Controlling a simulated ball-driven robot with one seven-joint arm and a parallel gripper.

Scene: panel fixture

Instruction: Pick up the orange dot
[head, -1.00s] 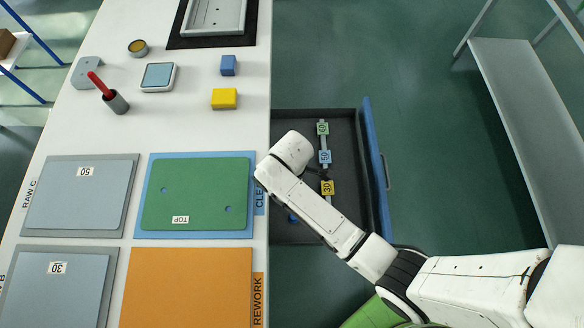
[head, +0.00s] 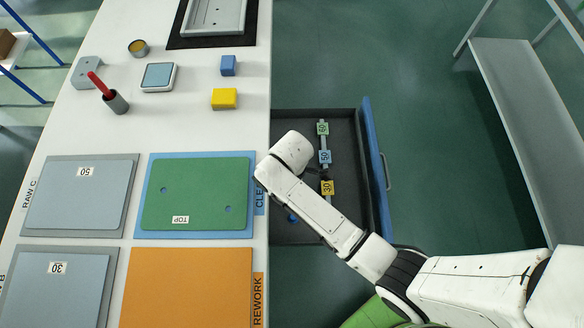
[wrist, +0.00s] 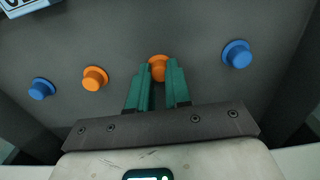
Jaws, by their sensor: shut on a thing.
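In the wrist view two orange dots show on the dark drawer floor. One orange dot (wrist: 158,62) is between the green fingertips of my gripper (wrist: 158,76), which is shut on it. The fingers hide part of this dot, and I cannot tell whether it is clear of the floor. The other orange dot (wrist: 95,78) lies free to the left. In the head view my arm covers the gripper and the orange dots.
Blue dots (wrist: 237,54) (wrist: 41,88) lie on both sides in the drawer (head: 290,120). Numbered gauges, including a yellow 30 tag (head: 327,187), lie along its right part. The white table (head: 200,120) with panels borders it on the left.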

